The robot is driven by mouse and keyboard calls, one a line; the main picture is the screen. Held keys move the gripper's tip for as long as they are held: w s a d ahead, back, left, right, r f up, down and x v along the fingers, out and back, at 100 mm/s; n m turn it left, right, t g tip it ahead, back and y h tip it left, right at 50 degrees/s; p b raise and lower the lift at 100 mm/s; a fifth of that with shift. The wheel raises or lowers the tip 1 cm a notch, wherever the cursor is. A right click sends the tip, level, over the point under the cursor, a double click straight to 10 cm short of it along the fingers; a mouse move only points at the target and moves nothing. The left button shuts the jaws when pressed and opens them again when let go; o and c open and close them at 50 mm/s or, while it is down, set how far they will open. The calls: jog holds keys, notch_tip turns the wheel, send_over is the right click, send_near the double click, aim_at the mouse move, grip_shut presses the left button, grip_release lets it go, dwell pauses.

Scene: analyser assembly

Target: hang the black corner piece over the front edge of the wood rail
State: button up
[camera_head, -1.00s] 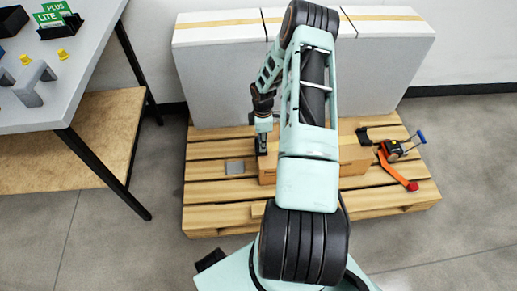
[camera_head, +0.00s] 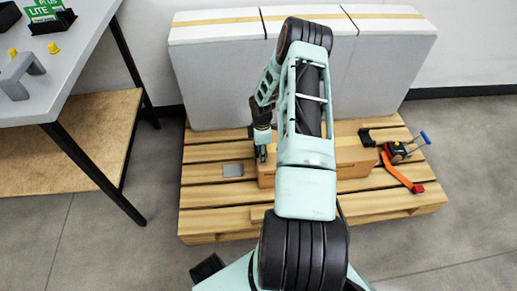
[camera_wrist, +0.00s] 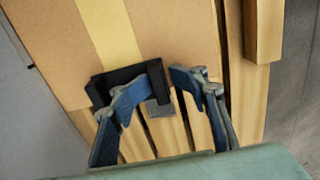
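The black corner piece (camera_wrist: 125,75) shows in the wrist view as a bracket with two legs, over the near end of a brown taped box. In the head view my gripper (camera_head: 262,154) is low at the box's left end, and the piece cannot be made out there. A wood beam (camera_wrist: 265,28), apparently the wood rail, lies apart from the gripper, at upper right. Its end (camera_head: 261,213) shows at the pallet's front; my arm hides more.
The brown box (camera_head: 350,152) lies on a slatted pallet (camera_head: 210,218), with a second black bracket (camera_head: 367,137) at its right end. An orange strap (camera_head: 396,172) with a ratchet lies right. Grey padded boxes (camera_head: 215,80) stand behind. A table (camera_head: 75,65) is left.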

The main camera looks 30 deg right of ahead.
jog(key=shift+s+a+f, duration=0.15)
jog(key=shift+s+f, duration=0.05)
jog(key=shift+f, duration=0.05)
jog(key=c, duration=0.4)
jog(key=shift+c, duration=0.2)
jog(key=shift+r, duration=0.1)
grip_shut()
jog(key=shift+w+r+p, duration=0.15)
jog(key=shift+r+p, duration=0.9)
jog(key=shift+r, duration=0.5)
jog(key=shift+w+r+p, duration=0.1)
jog(key=shift+r+p, duration=0.9)
jog(key=shift+r, duration=0.5)
